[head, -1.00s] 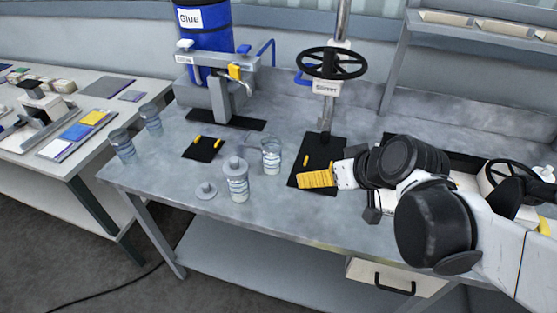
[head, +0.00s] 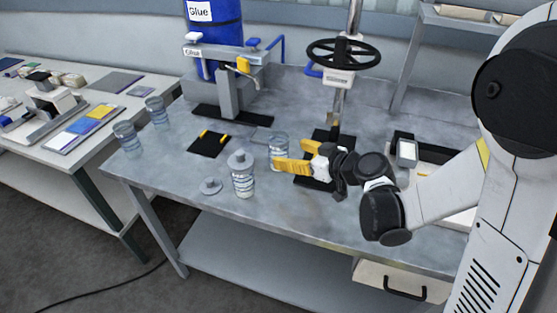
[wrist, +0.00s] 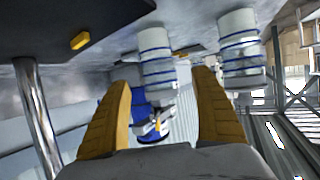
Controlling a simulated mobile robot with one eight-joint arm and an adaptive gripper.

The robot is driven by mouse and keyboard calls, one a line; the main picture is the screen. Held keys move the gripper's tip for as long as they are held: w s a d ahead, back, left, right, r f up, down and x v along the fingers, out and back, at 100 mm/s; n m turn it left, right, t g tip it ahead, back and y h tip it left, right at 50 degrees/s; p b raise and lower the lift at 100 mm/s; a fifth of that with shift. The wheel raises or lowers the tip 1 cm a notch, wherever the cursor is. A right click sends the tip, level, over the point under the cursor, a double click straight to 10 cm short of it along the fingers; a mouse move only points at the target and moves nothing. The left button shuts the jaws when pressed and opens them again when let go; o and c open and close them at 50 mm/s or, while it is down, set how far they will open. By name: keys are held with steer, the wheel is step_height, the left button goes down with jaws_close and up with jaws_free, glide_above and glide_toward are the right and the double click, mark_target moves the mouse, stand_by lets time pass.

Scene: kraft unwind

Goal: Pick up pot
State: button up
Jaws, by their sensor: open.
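Several clear pots with blue bands stand on the grey bench. One open pot (head: 278,148) stands upright just beyond my gripper (head: 292,155), near the bench's middle. Two more pots (head: 125,138) (head: 156,111) stand at the bench's left end. My gripper's yellow fingers are open and empty. In the upside-down wrist view, the open pot (wrist: 157,58) appears between and ahead of the fingertips (wrist: 166,74). The lidded pot (wrist: 240,48) is outside the right finger. I cannot tell the exact gap.
The press (head: 338,75) with its black handwheel rises behind my gripper. The blue glue drum (head: 212,30) and its dispenser stand at the back left. A black mat (head: 208,146) with yellow pegs lies left of the open pot.

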mark_target(285, 151)
steer(key=b+x, duration=0.2)
steer(key=x, duration=0.4)
steer(key=shift+w, duration=0.15)
steer(key=shift+d, duration=0.1)
steer(key=c, duration=1.3)
